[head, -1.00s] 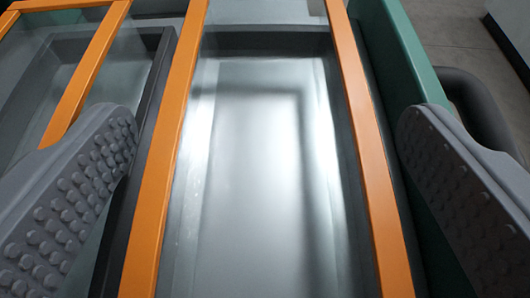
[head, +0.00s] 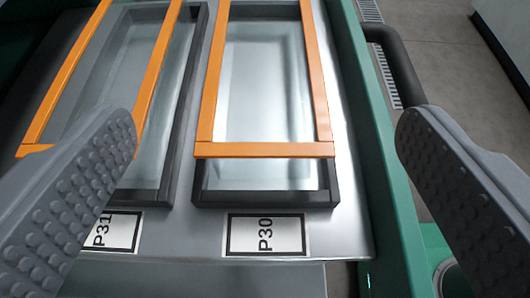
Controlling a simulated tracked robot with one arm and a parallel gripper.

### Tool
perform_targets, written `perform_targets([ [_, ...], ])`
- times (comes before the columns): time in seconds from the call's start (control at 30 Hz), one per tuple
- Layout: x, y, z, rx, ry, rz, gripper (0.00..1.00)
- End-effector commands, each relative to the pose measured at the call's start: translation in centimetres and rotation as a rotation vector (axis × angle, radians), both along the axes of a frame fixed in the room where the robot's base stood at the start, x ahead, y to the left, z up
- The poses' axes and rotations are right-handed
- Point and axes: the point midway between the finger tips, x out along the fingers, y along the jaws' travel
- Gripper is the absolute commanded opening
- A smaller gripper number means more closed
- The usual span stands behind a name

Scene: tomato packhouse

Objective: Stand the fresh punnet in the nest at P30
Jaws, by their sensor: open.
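The nest at P30 (head: 265,201) is a dark rectangular frame on a metal plate, behind a label reading P30 (head: 266,235). A clear, box-like punnet with an orange rim (head: 265,150) appears upright within that frame. It looks empty, and its far end is cut off by the picture's top edge. I cannot tell from its look whether it is the fresh one, or whether it sits fully down. My gripper (head: 265,155) is open, its grey studded fingers wide apart at either side of the view. Nothing is between them in their grip.
To the left, a similar orange-rimmed clear box (head: 95,75) is at the nest labelled P31 (head: 108,231). A green side rail (head: 372,140) and a dark curved tube (head: 402,65) run along the right. Grey floor lies beyond.

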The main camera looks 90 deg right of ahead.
Motion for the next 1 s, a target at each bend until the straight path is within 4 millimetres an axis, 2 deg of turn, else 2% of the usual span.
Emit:
perform_targets([
  [0.13, 0.0, 0.7, 0.3, 0.001, -0.001, 0.003, 0.85],
  [0.4, 0.0, 0.7, 0.4, 0.008, 0.003, 0.006, 0.85],
  [0.57, 0.0, 0.3, 2.0, 0.092, 0.047, 0.061, 0.85],
  [0.77, -0.1, 0.4, 6.8, 0.275, 0.13, 0.274, 0.85],
  [1.0, -0.4, 1.7, 14.2, 0.396, 0.15, 0.644, 0.85],
])
